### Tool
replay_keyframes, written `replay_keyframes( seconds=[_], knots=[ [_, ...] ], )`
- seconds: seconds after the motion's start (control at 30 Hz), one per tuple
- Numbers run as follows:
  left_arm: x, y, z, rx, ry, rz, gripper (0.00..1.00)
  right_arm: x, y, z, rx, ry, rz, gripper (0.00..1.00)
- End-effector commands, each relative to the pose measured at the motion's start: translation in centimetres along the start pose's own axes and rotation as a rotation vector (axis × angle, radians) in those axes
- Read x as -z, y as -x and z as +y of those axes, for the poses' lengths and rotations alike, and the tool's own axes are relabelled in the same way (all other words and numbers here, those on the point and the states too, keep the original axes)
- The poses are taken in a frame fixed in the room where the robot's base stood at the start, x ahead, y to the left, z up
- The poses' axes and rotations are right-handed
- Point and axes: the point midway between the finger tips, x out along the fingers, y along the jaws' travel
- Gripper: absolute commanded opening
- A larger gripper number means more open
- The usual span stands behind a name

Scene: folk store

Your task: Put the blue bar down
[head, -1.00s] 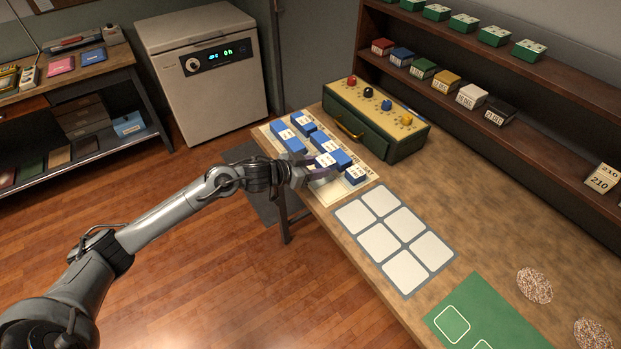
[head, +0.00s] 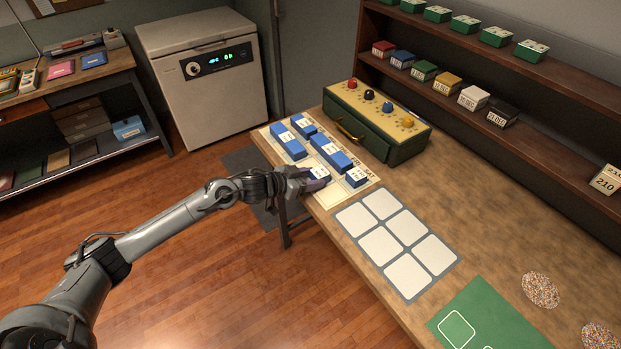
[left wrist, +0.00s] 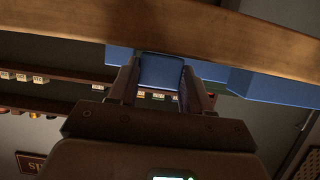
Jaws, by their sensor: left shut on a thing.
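My left gripper (head: 312,183) is at the near edge of the wooden table. It is shut on a small blue bar (head: 318,173) with a white label. In the left wrist view the blue bar (left wrist: 161,72) sits between the two fingers (left wrist: 157,85). The bar is over the near part of the pale calendar mat (head: 331,196); I cannot tell if it touches the mat. Other blue bars lie on the mat: a long one (head: 332,153) just behind, a short one (head: 357,178) to the right, and two farther left (head: 287,143) (head: 303,125). My right gripper is not in view.
A green box (head: 392,143) with coloured knobs stands behind the mat. A grid of white squares (head: 380,240) lies to its right, with a green mat (head: 480,325) beyond. Shelves (head: 540,130) line the back. Bare table (head: 470,205) lies between.

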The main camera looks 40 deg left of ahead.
Motion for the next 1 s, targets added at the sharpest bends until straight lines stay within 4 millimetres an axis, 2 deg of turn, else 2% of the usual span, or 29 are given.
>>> replay_keyframes(
  seconds=[0.1, 0.13, 0.27, 0.67, 0.87, 1.0],
  knots=[
    [-0.3, -0.1, 0.0, 0.0, 0.001, 0.0, 0.19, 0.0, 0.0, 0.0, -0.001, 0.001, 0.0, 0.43],
    [-0.3, -0.1, 0.0, 0.0, 0.001, 0.0, 0.54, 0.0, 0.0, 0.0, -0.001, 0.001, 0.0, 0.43],
    [-0.3, -0.1, 0.0, 0.0, 0.0, 0.0, 0.73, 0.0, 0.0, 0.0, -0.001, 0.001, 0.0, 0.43],
    [0.1, 0.0, 0.0, 0.0, -0.001, 0.0, 0.74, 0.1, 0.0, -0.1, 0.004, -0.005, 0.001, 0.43],
    [0.0, 1.8, -0.1, 0.0, -0.001, -0.004, 0.74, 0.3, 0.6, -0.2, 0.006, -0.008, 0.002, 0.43],
    [0.0, 3.9, 0.0, -0.001, -0.002, -0.005, 0.74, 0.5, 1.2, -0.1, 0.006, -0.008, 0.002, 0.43]
  ],
)
